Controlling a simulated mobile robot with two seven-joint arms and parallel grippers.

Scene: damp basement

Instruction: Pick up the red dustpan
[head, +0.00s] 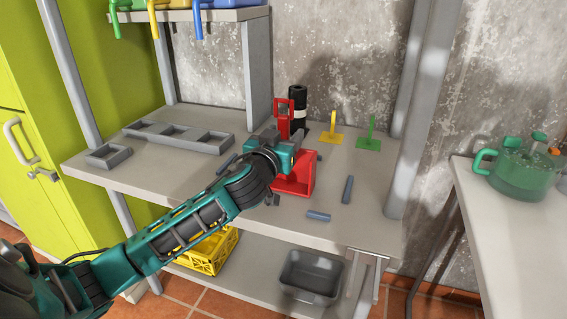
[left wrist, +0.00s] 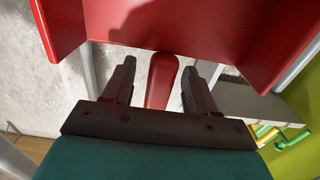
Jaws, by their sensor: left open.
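The red dustpan (head: 299,180) stands on the grey shelf board, partly hidden behind my left gripper (head: 287,150). In the left wrist view the dustpan's broad red pan (left wrist: 160,22) fills the top. Its red handle (left wrist: 161,82) points down between the two dark fingers of my left gripper (left wrist: 158,70). The fingers are open, one on each side of the handle, with a visible gap at each side. In the head view the fingertips are mostly hidden by the gripper body. My right gripper is in neither view.
A black bottle (head: 298,110) stands behind the dustpan. Small blue-grey bars (head: 347,189) lie in front. A grey tray (head: 180,139) is at left. Steel uprights (head: 408,110) bound the shelf.

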